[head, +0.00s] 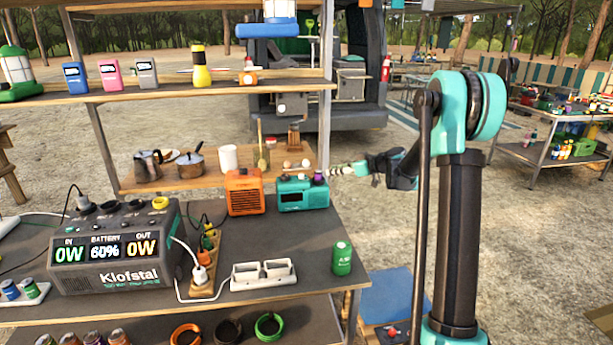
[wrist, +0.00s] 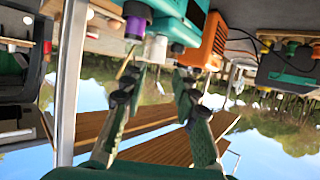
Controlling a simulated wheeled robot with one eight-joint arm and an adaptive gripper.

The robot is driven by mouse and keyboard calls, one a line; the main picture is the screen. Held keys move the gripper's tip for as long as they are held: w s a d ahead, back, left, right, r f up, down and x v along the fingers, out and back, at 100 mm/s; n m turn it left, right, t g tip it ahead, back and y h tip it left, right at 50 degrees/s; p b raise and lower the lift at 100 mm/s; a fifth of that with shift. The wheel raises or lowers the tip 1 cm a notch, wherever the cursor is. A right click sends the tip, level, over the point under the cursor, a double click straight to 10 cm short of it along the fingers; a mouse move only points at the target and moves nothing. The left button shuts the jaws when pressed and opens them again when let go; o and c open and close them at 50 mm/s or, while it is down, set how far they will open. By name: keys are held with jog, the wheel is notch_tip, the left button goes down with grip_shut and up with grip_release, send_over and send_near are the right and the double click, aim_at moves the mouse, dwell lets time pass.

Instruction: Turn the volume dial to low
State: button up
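A teal radio (head: 302,195) stands on the grey workbench. A purple knob (head: 318,177) shows on its top right. In the wrist view, which looks upside down, the radio (wrist: 178,30) is at the top, with the purple knob (wrist: 137,20) and a pale knob (wrist: 157,48). I cannot read which knob is the volume dial, nor its setting. My gripper (head: 338,171) is just right of the radio, at about knob height. In the wrist view my gripper (wrist: 160,76) has its fingers apart, with the pale knob just beyond and between the tips. Contact is not visible.
An orange radio-like box (head: 244,192) stands left of the teal radio. A green can (head: 342,258) stands near the bench's front right. A power station (head: 115,245), power strip and white sockets (head: 263,273) lie leftward. A wooden shelf (head: 210,168) is behind.

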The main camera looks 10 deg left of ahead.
aim_at(302, 175)
jog(key=x, duration=1.5)
jog(key=shift+w+a+f, duration=0.1)
jog(key=shift+a+f, duration=0.05)
jog(key=shift+a, duration=0.15)
grip_shut()
